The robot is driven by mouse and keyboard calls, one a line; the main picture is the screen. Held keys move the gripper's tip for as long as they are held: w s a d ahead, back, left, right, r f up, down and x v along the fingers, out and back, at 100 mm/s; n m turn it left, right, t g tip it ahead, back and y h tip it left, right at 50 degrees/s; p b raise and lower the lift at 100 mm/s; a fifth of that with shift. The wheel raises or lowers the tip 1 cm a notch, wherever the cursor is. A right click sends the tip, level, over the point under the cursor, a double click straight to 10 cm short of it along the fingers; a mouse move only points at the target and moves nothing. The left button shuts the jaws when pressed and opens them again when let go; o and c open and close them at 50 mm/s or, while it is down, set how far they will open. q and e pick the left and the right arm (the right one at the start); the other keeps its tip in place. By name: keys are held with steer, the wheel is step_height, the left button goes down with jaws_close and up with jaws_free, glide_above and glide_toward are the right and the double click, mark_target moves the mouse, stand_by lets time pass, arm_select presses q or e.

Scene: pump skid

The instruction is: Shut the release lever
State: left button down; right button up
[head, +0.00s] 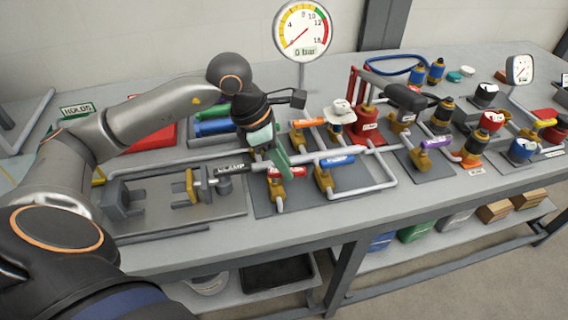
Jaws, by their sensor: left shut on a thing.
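My left gripper (263,140) reaches in from the left and is shut on a green lever (282,162). The lever slants down from the gripper to a brass valve (278,190) on the pipework at the middle of the bench. A small red and white tag (283,171) is beside it, too small to read, so I cannot confirm that this is the release lever. The gripper hides the lever's upper end. My right gripper is not in view.
A blue lever (337,161) is close on the right, and an orange lever (307,122) is behind. A gauge (302,32) reads about 0 bar. A clamp fixture (122,200) stands at left. More valves, including a purple lever (437,142), crowd the right.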

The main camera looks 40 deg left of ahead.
arm_select(q)
steer(key=shift+w+a+n+t+y+b, duration=0.1)
steer(key=shift+n+t+y+b, duration=0.3)
steer(key=shift+n, duration=0.5)
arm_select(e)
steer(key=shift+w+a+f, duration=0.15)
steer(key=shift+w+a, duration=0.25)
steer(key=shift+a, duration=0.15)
arm_select(q)
steer(key=c, duration=0.7)
jaws_free()
steer(key=shift+c, duration=0.2)
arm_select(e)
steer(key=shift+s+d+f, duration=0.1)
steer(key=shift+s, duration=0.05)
arm_select(q)
steer(key=shift+r, duration=0.1)
steer(key=v, duration=1.2)
steer(key=shift+a+p, duration=0.2)
steer(key=shift+p, duration=0.2)
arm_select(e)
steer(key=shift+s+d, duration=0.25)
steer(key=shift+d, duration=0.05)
